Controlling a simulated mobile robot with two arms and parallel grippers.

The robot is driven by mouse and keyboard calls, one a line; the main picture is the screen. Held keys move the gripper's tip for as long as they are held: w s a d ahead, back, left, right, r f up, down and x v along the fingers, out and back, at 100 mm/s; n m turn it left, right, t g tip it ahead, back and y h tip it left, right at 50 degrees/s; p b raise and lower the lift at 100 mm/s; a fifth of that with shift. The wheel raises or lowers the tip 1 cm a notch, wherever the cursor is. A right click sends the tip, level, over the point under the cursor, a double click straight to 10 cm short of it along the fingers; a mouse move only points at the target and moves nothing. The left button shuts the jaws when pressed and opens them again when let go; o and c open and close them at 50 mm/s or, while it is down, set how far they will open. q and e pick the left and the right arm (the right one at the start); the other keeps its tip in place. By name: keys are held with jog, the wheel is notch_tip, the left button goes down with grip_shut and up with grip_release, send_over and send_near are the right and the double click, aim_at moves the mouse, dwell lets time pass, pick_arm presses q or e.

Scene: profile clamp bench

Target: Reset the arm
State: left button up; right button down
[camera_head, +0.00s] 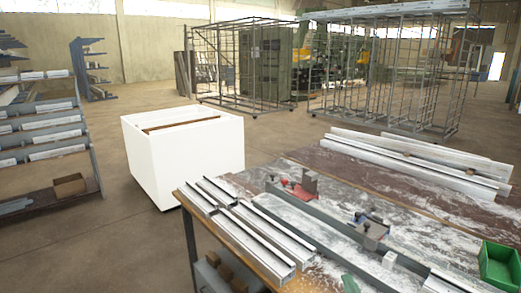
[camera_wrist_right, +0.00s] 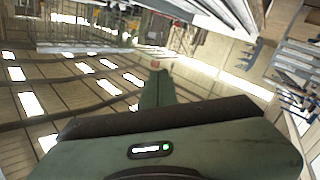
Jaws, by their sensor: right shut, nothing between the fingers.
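My right gripper (camera_wrist_right: 158,78) shows in the right wrist view as a green body with narrow fingers together and nothing between them. In the head view only a small green part of my right arm shows at the bottom edge, over the bench (camera_head: 330,173). My left gripper is not in view. On the bench, a long rail carries a clamp with a red part (camera_head: 305,185) and a clamp with a blue part (camera_head: 372,230). Several metal profiles (camera_head: 240,235) lie at the bench's left end.
More long profiles (camera_head: 415,160) lie along the bench's back. A green bin (camera_head: 498,266) stands at the right edge. A white box (camera_head: 185,155) stands on the floor behind the bench. A shelf rack (camera_head: 45,125) is at left, and wire cages (camera_head: 240,65) stand farther back.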

jog(key=s+d+f+m+g+h, duration=0.25)
jog(key=s+f+g, duration=0.55)
jog(key=s+f, duration=0.5)
jog(key=s+a+f+g+y, duration=0.2)
jog(key=s+f+g, duration=0.55)
jog(key=s, duration=0.65)
notch_tip(320, 180, down, 26)
jog(key=s, duration=0.2)
jog(key=s+d+f+g, duration=0.1)
jog(key=s+d+f, duration=0.2)
jog(key=s+f, duration=1.3)
jog(key=shift+s+d+f, duration=0.15)
jog(key=shift+s+f, duration=0.1)
jog(key=shift+f, duration=0.05)
